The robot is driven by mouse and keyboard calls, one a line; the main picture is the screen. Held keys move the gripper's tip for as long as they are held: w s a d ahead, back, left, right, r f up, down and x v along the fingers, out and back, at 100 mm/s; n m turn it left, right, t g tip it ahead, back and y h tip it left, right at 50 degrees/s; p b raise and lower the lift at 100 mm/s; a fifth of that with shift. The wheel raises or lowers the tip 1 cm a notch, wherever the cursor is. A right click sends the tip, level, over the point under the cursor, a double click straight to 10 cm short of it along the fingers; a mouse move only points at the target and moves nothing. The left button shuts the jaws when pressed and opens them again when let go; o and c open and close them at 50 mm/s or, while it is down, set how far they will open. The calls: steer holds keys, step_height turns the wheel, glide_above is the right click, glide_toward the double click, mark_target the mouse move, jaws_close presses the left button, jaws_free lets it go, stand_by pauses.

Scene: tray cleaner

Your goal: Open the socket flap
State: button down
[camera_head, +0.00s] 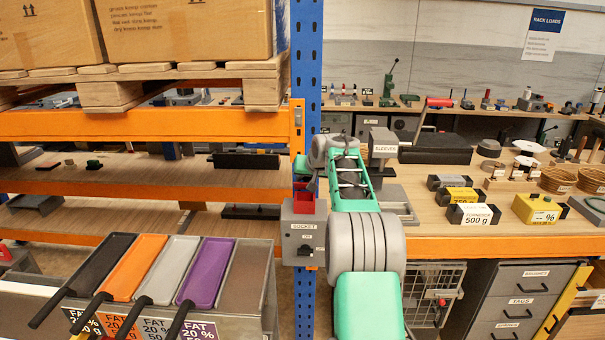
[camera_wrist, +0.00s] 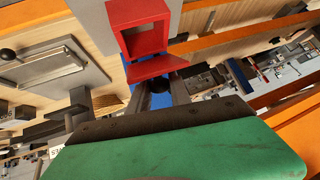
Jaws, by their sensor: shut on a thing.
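The grey socket box (camera_head: 303,232), labelled SOCKET, is fixed to the blue rack post in the head view. A red housing (camera_head: 304,206) sits on top of it. In the wrist view the red housing (camera_wrist: 139,14) shows a square opening. The red flap (camera_wrist: 157,68) stands tilted out from the housing's near edge, and the opening is uncovered. My gripper (camera_wrist: 160,88) has its fingers on both sides of a small dark knob (camera_wrist: 160,82) at the flap. It is shut on this knob. In the head view my arm partly hides the fingertips.
The blue post (camera_head: 307,75) and orange shelf beam (camera_head: 150,125) are close to my arm. Coloured trays with black handles (camera_head: 210,272) stand at lower left. A grey weight labelled 500 g (camera_head: 473,214) and other goods stand on the right shelf.

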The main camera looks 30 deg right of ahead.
steer(key=shift+w+d+g+y, duration=0.2)
steer(key=shift+d+g+y, duration=0.1)
steer(key=shift+g, duration=0.2)
steer(key=shift+a, duration=0.1)
steer(key=c, duration=1.2)
jaws_free()
steer(key=shift+w, duration=0.1)
steer(key=b+v, duration=0.2)
steer(key=v, duration=0.6)
